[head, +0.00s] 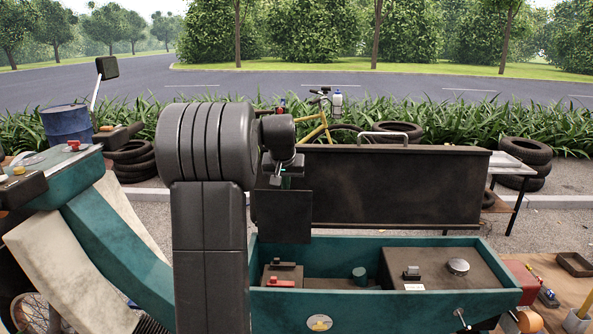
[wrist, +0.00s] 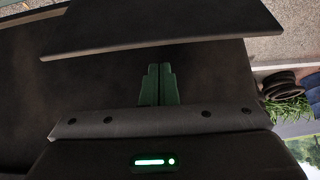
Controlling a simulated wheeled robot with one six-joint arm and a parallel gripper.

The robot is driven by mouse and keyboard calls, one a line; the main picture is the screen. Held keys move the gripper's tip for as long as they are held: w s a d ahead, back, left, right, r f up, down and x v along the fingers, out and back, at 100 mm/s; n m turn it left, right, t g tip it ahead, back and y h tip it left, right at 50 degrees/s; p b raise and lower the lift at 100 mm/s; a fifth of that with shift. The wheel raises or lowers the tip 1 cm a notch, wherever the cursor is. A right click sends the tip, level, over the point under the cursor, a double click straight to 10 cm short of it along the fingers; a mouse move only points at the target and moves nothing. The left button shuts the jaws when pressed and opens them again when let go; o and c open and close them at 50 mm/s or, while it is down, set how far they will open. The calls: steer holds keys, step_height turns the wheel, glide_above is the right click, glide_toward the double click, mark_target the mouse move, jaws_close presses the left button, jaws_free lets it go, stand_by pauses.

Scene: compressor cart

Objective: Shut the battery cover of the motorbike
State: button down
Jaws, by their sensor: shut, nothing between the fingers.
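The motorbike's teal body (head: 420,320) has an open compartment. In its left part sits a dark battery (head: 268,272) with a red and a black terminal cap. A small dark flat panel (head: 285,218), which looks like the battery cover, stands raised above the battery. My gripper (head: 288,182) is at the panel's upper edge in the head view, partly hidden by my arm. In the wrist view the green fingers (wrist: 158,82) are closed together and empty. A dark panel edge (wrist: 150,48) lies just beyond their tips; I cannot tell whether they touch.
A large dark raised lid (head: 400,190) stands behind the compartment. A dark box (head: 445,268) with a round cap fills the compartment's right side. Tools and a workbench (head: 555,300) are at the right. Tyres (head: 525,160), a blue drum (head: 67,124) and a bicycle stand behind.

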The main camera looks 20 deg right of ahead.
steer(key=shift+s+a+f, duration=0.1)
steer(key=shift+s+a, duration=0.2)
steer(key=shift+s, duration=0.3)
steer(key=shift+s+a, duration=0.25)
steer(key=shift+s, duration=0.35)
steer(key=shift+s+f, duration=0.1)
